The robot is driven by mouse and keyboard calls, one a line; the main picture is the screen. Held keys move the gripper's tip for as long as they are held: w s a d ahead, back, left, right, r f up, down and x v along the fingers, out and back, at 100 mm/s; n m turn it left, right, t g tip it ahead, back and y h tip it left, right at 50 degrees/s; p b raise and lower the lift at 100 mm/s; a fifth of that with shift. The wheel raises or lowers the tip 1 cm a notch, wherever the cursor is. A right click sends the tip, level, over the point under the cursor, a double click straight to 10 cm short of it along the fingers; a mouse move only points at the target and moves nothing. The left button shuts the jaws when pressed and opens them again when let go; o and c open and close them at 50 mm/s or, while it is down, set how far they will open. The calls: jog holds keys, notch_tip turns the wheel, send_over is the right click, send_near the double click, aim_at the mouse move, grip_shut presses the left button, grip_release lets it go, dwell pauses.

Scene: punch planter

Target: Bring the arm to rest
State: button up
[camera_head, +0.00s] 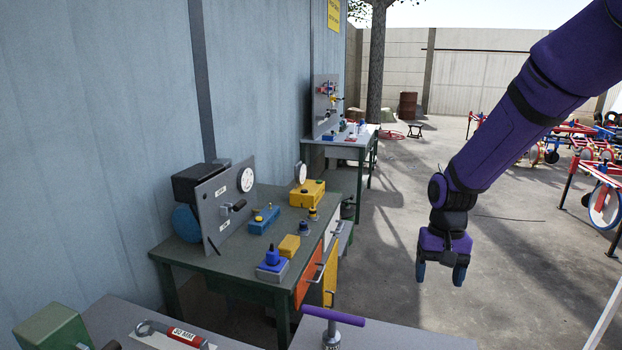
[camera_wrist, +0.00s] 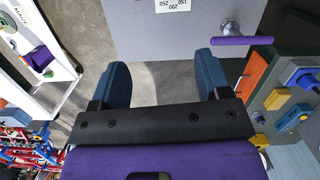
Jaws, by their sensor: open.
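My gripper (camera_head: 441,273) hangs from my purple arm at the right of the head view, fingers pointing down over the concrete floor. Its two blue fingers are apart with nothing between them. In the wrist view my gripper (camera_wrist: 160,85) also shows open, with floor and the edge of a grey tabletop (camera_wrist: 185,40) beyond the fingers. My gripper touches nothing that I can see.
A green workbench (camera_head: 230,270) with a grey panel, blue and yellow blocks stands left of my gripper. A nearer grey table holds a purple-handled tool (camera_head: 332,318). A farther bench (camera_head: 345,140) stands by the wall. Red and blue frames (camera_head: 600,150) stand at right. Floor around my gripper is clear.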

jog(key=s+d+r+n+t, duration=0.1)
jog(key=s+r+t, duration=0.1)
jog(key=s+r, duration=0.45)
jog(key=s+d+r+t, duration=0.1)
jog(key=s+r+t, duration=0.15)
jog(key=r, duration=0.65)
jog(key=s+d+r+n+t, duration=0.1)
jog(key=s+r, duration=0.5)
jog(key=s, duration=0.8)
jog(key=shift+d+t, duration=0.2)
jog(key=shift+t, duration=0.55)
